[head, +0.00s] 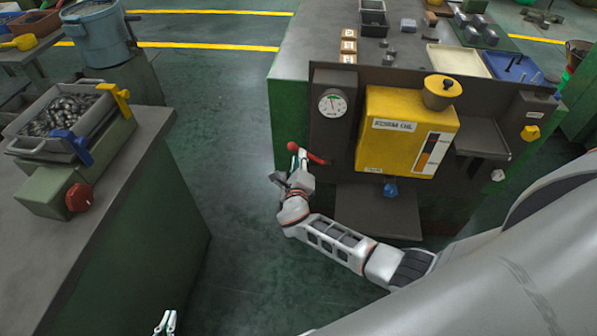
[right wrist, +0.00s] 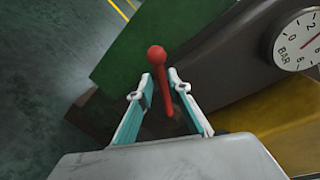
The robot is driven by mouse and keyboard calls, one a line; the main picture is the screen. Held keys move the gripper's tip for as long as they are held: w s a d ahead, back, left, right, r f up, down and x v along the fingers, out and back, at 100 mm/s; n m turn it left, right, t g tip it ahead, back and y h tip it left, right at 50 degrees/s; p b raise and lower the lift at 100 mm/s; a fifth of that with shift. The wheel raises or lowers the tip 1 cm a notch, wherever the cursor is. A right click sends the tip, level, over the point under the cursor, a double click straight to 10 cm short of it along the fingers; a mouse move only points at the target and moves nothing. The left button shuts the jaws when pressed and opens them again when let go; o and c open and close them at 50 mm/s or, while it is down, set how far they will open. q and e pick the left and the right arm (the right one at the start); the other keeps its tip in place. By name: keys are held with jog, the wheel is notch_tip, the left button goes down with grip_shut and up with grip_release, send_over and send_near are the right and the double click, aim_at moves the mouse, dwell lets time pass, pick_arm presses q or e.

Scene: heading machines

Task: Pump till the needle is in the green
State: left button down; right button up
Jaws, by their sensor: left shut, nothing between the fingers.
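The round white pressure gauge (head: 333,103) sits on the dark panel left of a yellow oil tank (head: 405,130). The red pump lever (head: 316,159) sticks out below the gauge. My right gripper (head: 299,156) is at the lever. In its wrist view, the fingers are apart, with the red lever (right wrist: 158,75) between them. My left gripper (head: 167,322) is shut and empty, low in the picture.
A green bench (head: 150,130) on the left holds a tray of metal parts (head: 60,115) and a red knob (head: 79,197). A dark shelf (head: 370,212) juts out below the tank. Clear floor lies between the benches.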

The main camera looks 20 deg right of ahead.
jog(key=v, duration=0.7)
jog(key=shift+s, duration=0.25)
jog(key=shift+a, duration=0.1)
